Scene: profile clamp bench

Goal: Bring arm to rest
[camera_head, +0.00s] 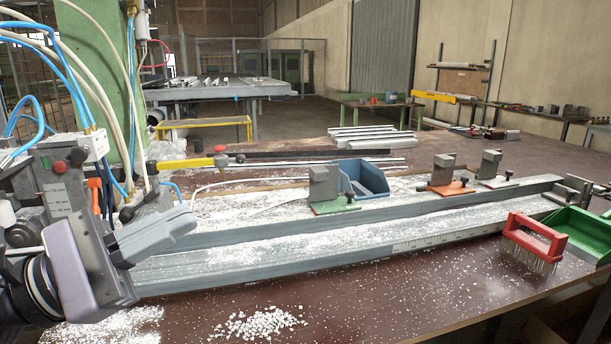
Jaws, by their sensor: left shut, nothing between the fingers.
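My left arm comes in from the left edge. Its gripper (180,225) is shut and empty, in front of the near left end of the long grey metal profile rail (300,230). The fingers point to the right and overlap the rail in the picture; I cannot tell whether they touch it. My right gripper is not in view. Clamp blocks stand along the rail: one on a green and red base (324,184), one on an orange base (444,172), and another farther right (490,166).
White chips cover the rail and the brown bench (400,300), with a pile (258,324) in front. A red-handled brush (535,238) stands at the right beside a green bin (585,232). A blue bin (363,177) sits behind the rail. A green machine column (95,60) rises at the left.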

